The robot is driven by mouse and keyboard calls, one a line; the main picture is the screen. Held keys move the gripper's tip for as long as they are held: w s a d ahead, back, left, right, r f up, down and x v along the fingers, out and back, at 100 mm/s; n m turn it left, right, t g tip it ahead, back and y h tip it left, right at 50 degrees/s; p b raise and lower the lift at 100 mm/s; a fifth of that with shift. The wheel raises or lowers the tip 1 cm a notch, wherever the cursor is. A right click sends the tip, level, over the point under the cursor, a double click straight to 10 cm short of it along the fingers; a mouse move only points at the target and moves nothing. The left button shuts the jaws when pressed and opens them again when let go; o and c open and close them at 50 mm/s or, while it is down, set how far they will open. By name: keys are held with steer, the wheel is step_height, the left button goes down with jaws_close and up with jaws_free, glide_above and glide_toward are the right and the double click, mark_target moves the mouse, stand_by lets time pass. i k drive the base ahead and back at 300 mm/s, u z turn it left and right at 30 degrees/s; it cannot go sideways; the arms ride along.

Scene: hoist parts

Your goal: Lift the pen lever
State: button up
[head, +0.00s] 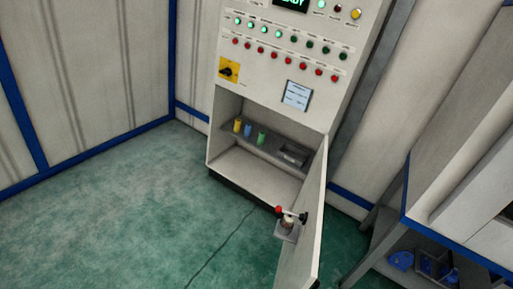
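A small lever-like part (287,218) with a red end and dark knobs shows in the head view, low and right of centre. It sits over a small grey plate at the inner side of the cabinet's open door (309,222). I cannot tell for sure that it is the pen lever, and its fixing is too small to make out. The grey control cabinet (226,108) stands behind it, with its lower compartment open. My gripper is not in view.
The cabinet shelf holds a yellow (238,125), a blue (248,129) and a green (262,138) cylinder and a grey box (293,155). A yellow panel with a black rotary switch (229,70) is above. A bench (436,185) stands right. Green floor (120,220) is clear at left.

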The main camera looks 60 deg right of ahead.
mark_target(278, 208)
steer(key=z, duration=0.4)
steer(key=i, duration=1.2)
steer(key=z, duration=1)
steer(key=i, duration=0.45)
steer(key=z, duration=0.2)
steer(key=k, duration=0.5)
steer(key=z, duration=0.25)
steer(key=i, duration=0.5)
steer(key=u, duration=0.15)
